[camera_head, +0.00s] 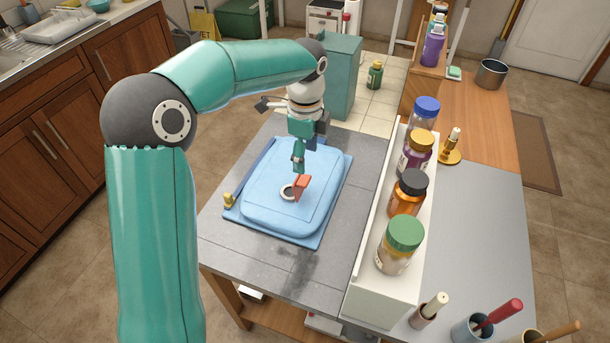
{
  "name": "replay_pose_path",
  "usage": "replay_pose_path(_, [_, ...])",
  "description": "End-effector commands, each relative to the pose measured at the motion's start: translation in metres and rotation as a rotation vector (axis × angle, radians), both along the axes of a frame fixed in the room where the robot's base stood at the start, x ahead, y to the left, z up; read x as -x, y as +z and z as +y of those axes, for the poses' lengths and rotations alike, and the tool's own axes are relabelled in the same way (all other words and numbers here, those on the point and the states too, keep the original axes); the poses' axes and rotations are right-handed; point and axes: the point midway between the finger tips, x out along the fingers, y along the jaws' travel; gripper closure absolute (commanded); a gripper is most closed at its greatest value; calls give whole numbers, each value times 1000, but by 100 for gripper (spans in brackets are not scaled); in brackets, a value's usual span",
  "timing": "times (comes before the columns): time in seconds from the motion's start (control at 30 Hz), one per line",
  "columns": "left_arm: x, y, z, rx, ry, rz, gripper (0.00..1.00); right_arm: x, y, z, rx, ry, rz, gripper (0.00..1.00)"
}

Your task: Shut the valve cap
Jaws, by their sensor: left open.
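A light blue, pillow-like container (265,215) lies flat on a blue mat (318,235) on the grey table. On its top are a pale valve ring (287,192) and an orange-red cap (302,187). The cap stands raised at the right side of the ring and does not cover it. My left gripper (299,158) is open and points down just above and behind the cap. It looks empty and apart from the cap, though the exact gap is hard to tell. My right gripper is not in view.
A white rack (362,285) with several lidded jars stands right of the mat. A gold-coloured stand (450,152) is beyond it. A teal box (345,80) and a green bottle (375,75) stand behind. Bare table lies in front of the mat.

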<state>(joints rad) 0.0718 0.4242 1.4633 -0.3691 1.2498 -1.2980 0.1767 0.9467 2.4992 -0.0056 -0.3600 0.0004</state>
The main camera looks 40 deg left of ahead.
Motion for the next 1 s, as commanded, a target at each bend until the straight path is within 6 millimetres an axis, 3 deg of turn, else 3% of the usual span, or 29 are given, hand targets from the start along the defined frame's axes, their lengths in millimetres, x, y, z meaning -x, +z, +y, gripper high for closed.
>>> replay_pose_path(0.2, [1,-45,0,1,2,4,33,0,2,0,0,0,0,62])
replay_pose_path(0.4, [1,-69,0,-1,1,2,33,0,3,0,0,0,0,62])
replay_pose_path(0.8, [0,-77,1,0,2,0,33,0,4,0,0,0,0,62])
replay_pose_path(0.83, [0,-77,1,0,2,0,35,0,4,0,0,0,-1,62])
replay_pose_path(1.0, [0,-77,0,0,2,0,63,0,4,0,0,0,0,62])
